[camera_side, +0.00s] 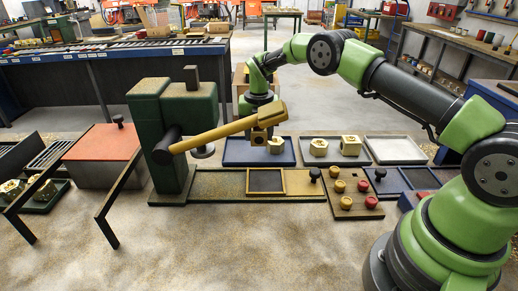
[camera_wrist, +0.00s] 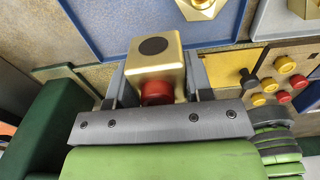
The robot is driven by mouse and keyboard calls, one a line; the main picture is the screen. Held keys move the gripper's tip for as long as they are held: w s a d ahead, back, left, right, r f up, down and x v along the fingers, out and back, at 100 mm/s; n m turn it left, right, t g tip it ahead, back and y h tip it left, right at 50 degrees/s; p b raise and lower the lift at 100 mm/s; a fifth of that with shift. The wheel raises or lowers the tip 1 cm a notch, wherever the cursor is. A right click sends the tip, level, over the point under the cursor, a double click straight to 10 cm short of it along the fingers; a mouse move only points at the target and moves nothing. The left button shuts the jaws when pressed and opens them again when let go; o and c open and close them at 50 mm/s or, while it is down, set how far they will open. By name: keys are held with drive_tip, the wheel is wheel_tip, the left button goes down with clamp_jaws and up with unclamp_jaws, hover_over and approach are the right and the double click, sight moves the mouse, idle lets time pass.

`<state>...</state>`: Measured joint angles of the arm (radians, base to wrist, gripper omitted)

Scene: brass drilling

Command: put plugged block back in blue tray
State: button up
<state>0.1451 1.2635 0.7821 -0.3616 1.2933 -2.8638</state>
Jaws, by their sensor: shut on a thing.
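My gripper (camera_wrist: 158,82) is shut on a brass block (camera_wrist: 152,62) in the wrist view. The block has a dark round face towards the camera and a red plug (camera_wrist: 157,92) in the side near my palm. I cannot tell whether the block touches the tray. The tray also fills the upper part of the wrist view (camera_wrist: 110,25).
Another brass block (camera_side: 277,146) stands in the tray, close right of the held one. A second tray (camera_side: 335,161) with two brass pieces and an empty pale tray (camera_side: 396,150) lie right. The green drill press (camera_side: 165,125) with its yellow lever (camera_side: 225,130) stands left. A board with red and yellow plugs (camera_side: 350,203) lies in front.

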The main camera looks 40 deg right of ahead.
sight(259, 159)
drive_tip(key=shift+f, duration=2.5)
drive_tip(key=shift+f, duration=0.15)
drive_tip(key=o, duration=1)
drive_tip(key=shift+o, duration=0.2)
